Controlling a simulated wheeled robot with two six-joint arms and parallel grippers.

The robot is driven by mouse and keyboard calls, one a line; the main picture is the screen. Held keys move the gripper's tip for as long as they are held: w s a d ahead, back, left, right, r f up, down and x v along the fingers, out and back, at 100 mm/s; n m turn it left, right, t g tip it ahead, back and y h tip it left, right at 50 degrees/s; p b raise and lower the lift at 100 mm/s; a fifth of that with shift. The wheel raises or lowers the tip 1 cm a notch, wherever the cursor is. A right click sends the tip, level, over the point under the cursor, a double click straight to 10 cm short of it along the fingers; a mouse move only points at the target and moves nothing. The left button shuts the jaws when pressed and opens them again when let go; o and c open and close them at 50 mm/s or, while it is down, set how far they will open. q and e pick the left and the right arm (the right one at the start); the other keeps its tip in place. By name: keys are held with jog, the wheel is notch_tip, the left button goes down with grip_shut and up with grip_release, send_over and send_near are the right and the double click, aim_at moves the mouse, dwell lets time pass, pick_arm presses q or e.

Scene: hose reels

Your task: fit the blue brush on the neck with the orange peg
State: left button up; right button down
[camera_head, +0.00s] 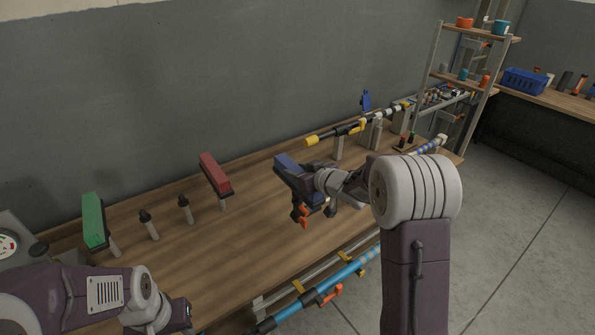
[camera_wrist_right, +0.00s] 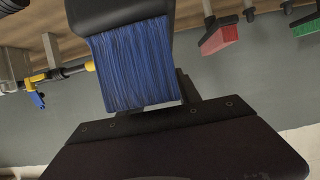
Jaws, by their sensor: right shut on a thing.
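The blue brush (camera_head: 287,165) is in my right gripper (camera_head: 318,181), held above the right half of the bench. In the right wrist view its blue bristles (camera_wrist_right: 137,65) and dark block (camera_wrist_right: 115,12) fill the middle. An orange fitting (camera_head: 302,214) shows just below the gripper; the arm hides what it joins. A blue pole (camera_head: 345,272) along the bench's front edge carries an orange peg (camera_head: 331,294), apart from the brush. My left gripper (camera_head: 180,315) is low at the left; its fingers do not show clearly.
A red brush (camera_head: 215,173) and a green brush (camera_head: 94,220) stand on posts, with two bare posts between. Behind the right gripper lies a yellow-tipped pole (camera_head: 325,137) with a blue peg (camera_head: 366,100). A shelf rack (camera_head: 430,80) stands at the right. The bench middle is clear.

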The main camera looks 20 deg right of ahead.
jog(key=shift+f+b, duration=0.8)
jog(key=shift+f, duration=0.3)
jog(key=c, duration=0.8)
grip_release()
jog(key=shift+o, duration=0.2)
jog(key=v, duration=0.9)
jog(key=shift+w+r, duration=0.1)
